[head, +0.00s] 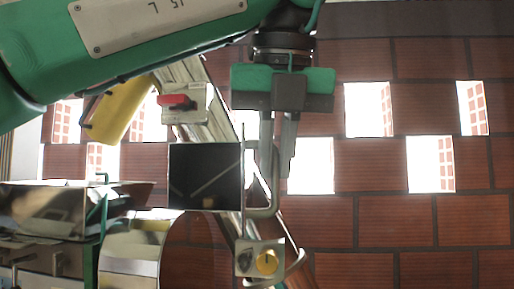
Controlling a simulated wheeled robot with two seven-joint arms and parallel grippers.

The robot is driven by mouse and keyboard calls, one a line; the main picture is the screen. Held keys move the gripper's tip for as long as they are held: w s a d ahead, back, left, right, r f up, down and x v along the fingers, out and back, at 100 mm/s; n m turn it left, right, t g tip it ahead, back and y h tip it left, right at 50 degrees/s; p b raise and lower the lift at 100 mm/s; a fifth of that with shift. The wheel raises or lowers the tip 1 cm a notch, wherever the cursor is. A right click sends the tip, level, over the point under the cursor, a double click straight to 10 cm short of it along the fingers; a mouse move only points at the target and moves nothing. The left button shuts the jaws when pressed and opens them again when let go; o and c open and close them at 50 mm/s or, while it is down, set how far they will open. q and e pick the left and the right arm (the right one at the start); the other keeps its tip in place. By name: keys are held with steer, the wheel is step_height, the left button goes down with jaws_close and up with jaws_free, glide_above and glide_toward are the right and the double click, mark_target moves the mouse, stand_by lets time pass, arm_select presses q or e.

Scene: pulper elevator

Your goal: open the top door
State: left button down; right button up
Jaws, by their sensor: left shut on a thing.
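My left gripper (279,160) hangs from the arm that comes in from the upper left, with its fingers pointing down. It is shut on a bent grey rod (268,190), which curves to the left at its lower end, beside the right edge of a dark panel. This square dark panel (206,177) faces me and looks like the top door; I cannot tell how far it stands open. The rod looks like the door's handle, but where it joins the panel is unclear. My right gripper is not in view.
A slanted metal beam (185,72) runs down behind the panel. It carries a red switch box (187,103) and a box with a yellow knob (261,259). Shiny metal machinery (45,208) fills the lower left. A brick wall (370,165) with openings stands behind.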

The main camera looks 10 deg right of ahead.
arm_select(q)
steer(key=shift+w+d+r+n, duration=0.2)
steer(key=shift+w+r+n, duration=0.1)
steer(key=shift+r+n, duration=0.15)
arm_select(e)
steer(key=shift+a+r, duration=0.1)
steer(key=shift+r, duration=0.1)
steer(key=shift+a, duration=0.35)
arm_select(q)
steer(key=c, duration=1.5)
jaws_free()
steer(key=shift+a, duration=0.2)
steer(key=shift+f, duration=0.1)
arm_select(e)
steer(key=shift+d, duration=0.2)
